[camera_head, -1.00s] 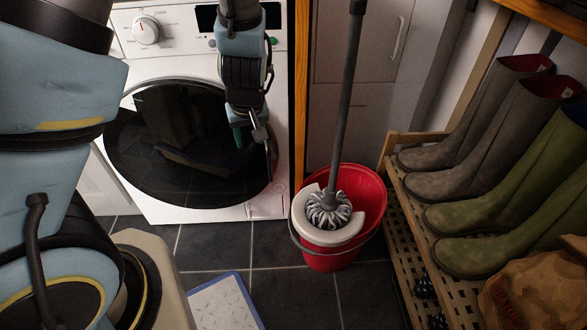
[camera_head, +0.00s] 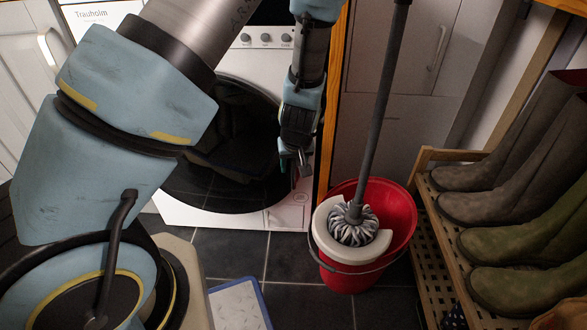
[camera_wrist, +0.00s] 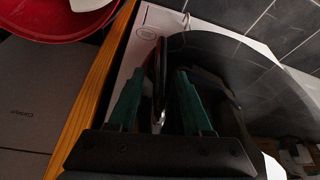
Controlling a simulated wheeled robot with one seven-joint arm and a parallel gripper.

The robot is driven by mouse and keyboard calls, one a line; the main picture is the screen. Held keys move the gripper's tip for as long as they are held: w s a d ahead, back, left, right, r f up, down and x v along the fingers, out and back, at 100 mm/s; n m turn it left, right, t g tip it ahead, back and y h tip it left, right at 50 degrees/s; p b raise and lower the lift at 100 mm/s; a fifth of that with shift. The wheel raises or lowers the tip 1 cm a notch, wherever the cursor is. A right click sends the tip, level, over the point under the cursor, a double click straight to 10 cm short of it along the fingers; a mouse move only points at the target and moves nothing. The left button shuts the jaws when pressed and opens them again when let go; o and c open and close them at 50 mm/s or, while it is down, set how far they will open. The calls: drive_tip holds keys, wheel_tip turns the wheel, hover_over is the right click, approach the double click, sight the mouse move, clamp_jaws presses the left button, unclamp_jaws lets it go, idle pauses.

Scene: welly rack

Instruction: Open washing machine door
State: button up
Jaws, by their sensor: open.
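The white washing machine (camera_head: 190,212) stands behind my arm, its round dark glass door (camera_head: 225,190) facing me. My arm covers the door's upper left. My gripper (camera_head: 298,165) hangs at the door's right edge. In the wrist view my gripper (camera_wrist: 160,76) has its two green fingers apart, one on each side of a thin dark upright piece (camera_wrist: 160,62) by the door's rim, with a bright edge. The door glass (camera_wrist: 235,60) also shows there. I cannot tell whether the fingers touch the piece, or whether the door stands ajar.
A red mop bucket (camera_head: 400,215) with a mop stands right of the machine, close to my gripper. A wooden post (camera_head: 333,90) runs between the machine and grey cabinets (camera_head: 420,50). A rack (camera_head: 428,240) of boots is at the right. A pale mat (camera_head: 238,305) lies on the tiles.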

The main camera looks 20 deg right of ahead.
drive_tip(key=shift+f, duration=0.1)
clamp_jaws()
idle(0.4)
idle(1.1)
